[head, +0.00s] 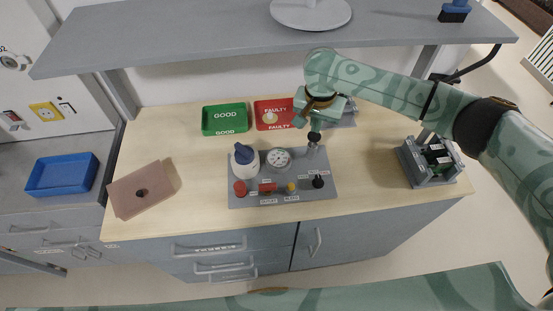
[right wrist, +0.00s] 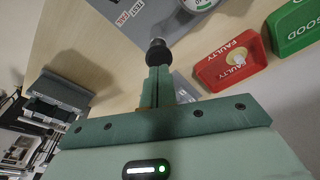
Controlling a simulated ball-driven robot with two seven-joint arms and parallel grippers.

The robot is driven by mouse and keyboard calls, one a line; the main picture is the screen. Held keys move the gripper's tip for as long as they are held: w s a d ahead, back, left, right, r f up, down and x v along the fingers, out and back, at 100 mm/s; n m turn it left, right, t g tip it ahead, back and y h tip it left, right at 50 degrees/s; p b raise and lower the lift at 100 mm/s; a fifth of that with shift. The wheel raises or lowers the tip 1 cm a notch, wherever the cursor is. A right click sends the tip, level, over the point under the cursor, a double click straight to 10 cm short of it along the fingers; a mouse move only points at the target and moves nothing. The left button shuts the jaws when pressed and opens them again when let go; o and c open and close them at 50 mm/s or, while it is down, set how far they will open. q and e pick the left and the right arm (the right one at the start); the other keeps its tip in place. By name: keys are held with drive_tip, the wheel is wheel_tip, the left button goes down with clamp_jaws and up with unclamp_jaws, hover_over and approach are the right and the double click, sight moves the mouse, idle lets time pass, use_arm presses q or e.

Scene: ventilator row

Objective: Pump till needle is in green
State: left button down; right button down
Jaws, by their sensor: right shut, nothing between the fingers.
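The grey test panel (head: 238,200) lies on the wooden bench top. Its round white gauge (head: 279,158) sits near the back; the needle and any green zone are too small to read. A black knob on a pale stem (head: 314,138) rises from the panel's back right. My right gripper (head: 316,124) is shut and empty, pointing down just above this knob. In the right wrist view its closed fingers (right wrist: 157,74) end at the black knob (right wrist: 158,52); I cannot tell whether they touch. The gauge is cut off by that view's top edge. My left gripper is out of view.
A white bottle with a blue cap (head: 245,162) stands at the panel's left. Green GOOD (head: 225,130) and red FAULTY (head: 262,124) trays stand behind. A grey device (head: 430,174) is at right, a brown pad (head: 125,204) at left. A shelf (head: 180,40) hangs above.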

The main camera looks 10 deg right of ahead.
sight(314, 135)
drive_tip(key=shift+f, duration=0.2)
drive_tip(key=shift+f, duration=1.75)
wheel_tip(314, 135, up, 3)
drive_tip(key=p, duration=0.4)
drive_tip(key=shift+f, duration=0.25)
